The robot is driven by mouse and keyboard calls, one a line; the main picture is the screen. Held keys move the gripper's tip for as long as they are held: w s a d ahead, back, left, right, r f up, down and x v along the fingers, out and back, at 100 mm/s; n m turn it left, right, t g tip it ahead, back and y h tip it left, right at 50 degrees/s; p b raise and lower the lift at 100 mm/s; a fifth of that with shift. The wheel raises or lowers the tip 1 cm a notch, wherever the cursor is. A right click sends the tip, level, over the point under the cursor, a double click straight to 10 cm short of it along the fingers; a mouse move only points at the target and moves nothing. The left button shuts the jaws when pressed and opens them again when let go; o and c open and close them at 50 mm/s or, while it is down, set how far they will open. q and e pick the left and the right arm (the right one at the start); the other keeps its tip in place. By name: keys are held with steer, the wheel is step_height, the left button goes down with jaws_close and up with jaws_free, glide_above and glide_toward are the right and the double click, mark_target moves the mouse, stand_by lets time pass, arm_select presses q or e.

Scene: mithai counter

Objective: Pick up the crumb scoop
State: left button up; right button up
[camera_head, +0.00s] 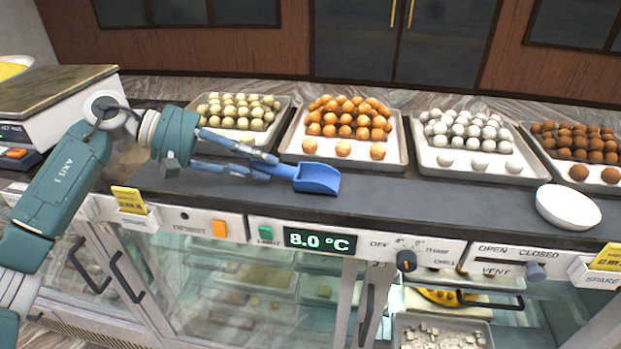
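The crumb scoop (318,179) is blue, with a squared pan and a short handle pointing left. It is at the dark counter top, in front of the tray of orange sweets; whether it touches the counter is hard to tell. My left gripper (271,168) reaches in from the left, low over the counter. Its two fingers converge on the scoop's handle, one on each side, and look shut on it. The fingertips hide part of the handle. My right gripper is not in view.
Trays of green (283,112), orange (400,130), white (432,158) and brown sweets line the back. A white bowl (568,208) stands at the right. A scale (55,95) is at the left. The dark counter strip (430,200) between scoop and bowl is clear.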

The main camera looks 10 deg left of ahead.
arm_select(q)
jaws_close()
steer(key=shift+r, duration=0.15)
